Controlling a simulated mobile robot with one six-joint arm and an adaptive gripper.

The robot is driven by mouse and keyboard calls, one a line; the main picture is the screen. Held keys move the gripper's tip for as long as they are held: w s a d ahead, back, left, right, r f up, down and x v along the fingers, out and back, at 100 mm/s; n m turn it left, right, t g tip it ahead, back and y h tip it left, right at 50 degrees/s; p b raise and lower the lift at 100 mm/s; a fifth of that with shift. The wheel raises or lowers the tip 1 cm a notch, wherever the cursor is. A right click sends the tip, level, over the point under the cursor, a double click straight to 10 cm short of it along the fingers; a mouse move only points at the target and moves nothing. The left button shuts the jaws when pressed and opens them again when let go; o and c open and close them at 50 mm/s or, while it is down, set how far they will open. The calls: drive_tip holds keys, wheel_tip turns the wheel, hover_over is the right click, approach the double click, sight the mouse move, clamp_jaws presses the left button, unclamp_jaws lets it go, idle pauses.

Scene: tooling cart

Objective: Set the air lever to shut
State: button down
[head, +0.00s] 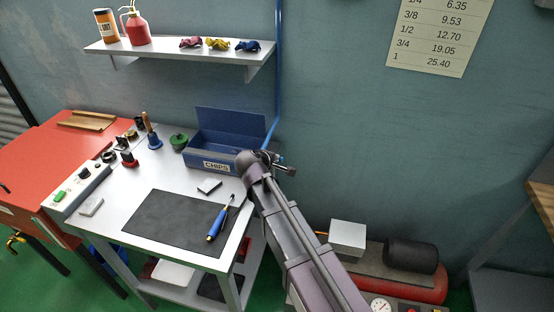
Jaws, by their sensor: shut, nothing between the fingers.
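My gripper (284,167) is shut and empty at the end of my raised arm, just right of the blue CHIPS box and near the wall. A blue air pipe (278,65) runs down the wall and bends toward the back of the bench behind my gripper. I cannot clearly make out the air lever; my gripper and arm cover the area around the pipe's lower end. I cannot tell the lever's position or whether my gripper touches it.
The blue CHIPS box (228,137) stands at the bench's back right. A blue-handled tool (216,222) lies on the dark mat (165,222). A red compressor (425,288) sits low at right. A shelf (180,52) hangs above.

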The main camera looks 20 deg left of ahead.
drive_tip(key=shift+w+d+n+y, duration=0.25)
drive_tip(key=shift+w+n+y, duration=0.25)
drive_tip(key=shift+w, duration=0.3)
drive_tip(key=shift+s+a, duration=0.1)
drive_tip(key=shift+a, duration=0.05)
drive_tip(key=shift+s+a, duration=0.35)
drive_tip(key=shift+s, duration=0.2)
idle(0.3)
